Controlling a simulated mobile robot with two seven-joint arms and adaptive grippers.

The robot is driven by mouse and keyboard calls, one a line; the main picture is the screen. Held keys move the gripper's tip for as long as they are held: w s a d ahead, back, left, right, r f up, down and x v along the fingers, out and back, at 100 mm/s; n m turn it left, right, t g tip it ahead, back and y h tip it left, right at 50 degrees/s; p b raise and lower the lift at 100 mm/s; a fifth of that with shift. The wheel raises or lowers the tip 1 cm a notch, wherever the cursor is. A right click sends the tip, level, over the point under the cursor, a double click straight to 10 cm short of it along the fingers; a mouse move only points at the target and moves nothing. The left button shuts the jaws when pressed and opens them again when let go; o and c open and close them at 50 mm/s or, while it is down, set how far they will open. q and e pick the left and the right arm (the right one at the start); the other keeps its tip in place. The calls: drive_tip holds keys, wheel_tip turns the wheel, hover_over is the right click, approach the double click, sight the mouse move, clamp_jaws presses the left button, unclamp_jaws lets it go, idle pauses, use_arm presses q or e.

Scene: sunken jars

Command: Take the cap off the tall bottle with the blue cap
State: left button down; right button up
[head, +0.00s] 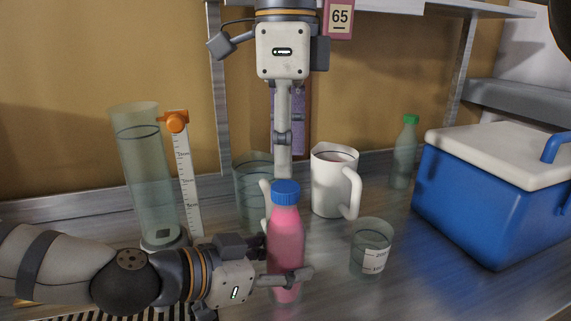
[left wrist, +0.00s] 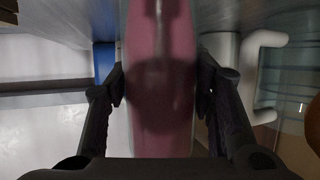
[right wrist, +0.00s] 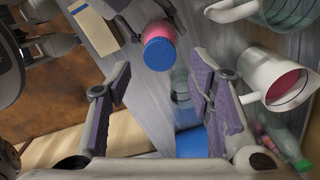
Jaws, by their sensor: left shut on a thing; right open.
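The tall bottle (head: 287,235) is pink and stands upright, with its blue cap (head: 286,192) on top. My left gripper (head: 285,277) is shut on the lower part of the bottle's body. In the left wrist view the pink body (left wrist: 160,110) fills the space between the fingers. My right gripper (head: 283,165) points down from above, open and empty, with its fingers just above and behind the cap. In the right wrist view the cap (right wrist: 160,53) shows beyond the open fingertips, apart from them.
A white mug (head: 330,185) and a clear jug (head: 250,200) stand close behind the bottle. A small glass beaker (head: 365,262) is to its right. A tall cylinder (head: 147,180) and an orange-topped ruler (head: 186,175) stand left. A green-capped bottle (head: 404,160) and blue cooler (head: 480,205) are right.

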sight(285, 186)
wheel_tip(285, 186, down, 5)
drive_tip(key=shift+r, duration=0.15)
drive_tip(key=shift+c, duration=0.4)
